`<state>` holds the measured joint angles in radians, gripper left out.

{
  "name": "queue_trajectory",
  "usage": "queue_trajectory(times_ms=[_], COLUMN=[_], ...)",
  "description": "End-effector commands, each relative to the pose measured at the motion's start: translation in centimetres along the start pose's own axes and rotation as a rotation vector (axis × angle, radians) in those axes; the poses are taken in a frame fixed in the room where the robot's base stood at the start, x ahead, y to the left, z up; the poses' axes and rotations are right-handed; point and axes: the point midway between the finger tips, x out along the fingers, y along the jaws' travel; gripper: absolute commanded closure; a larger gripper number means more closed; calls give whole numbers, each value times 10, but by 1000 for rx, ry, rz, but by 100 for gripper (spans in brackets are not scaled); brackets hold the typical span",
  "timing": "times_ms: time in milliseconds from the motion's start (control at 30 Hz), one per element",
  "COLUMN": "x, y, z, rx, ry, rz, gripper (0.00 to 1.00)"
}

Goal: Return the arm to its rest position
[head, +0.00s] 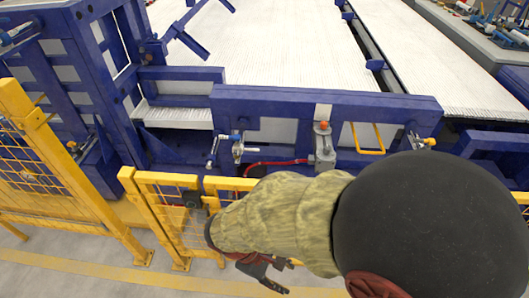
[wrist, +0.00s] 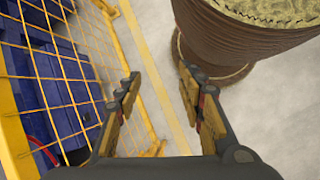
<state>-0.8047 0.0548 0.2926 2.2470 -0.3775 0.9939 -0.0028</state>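My gripper (head: 284,277) shows low in the head view, at the end of my sleeved arm. It hangs in front of the yellow fence, above the grey floor. In the wrist view my gripper (wrist: 160,86) has its two fingers wide apart, with only floor seen between them. It holds nothing. My arm covers the lower right of the head view and hides part of the fence and floor.
A yellow mesh fence (head: 162,178) stands close by, and its mesh (wrist: 62,45) fills the left of the wrist view. Behind it is a blue machine frame (head: 270,103) with rows of white pipes (head: 270,45). Open floor (head: 75,285) with a yellow stripe lies in front.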

Motion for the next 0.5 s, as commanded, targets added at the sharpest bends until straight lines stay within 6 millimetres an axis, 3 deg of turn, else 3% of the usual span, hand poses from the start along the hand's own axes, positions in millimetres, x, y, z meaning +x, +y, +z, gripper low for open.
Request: queue_trajectory(times_ms=[367,500], x=[-85,-112], y=[44,65], z=[67,103], rx=[566,753], ry=[406,541], rz=[-251,-281], gripper=[61,61])
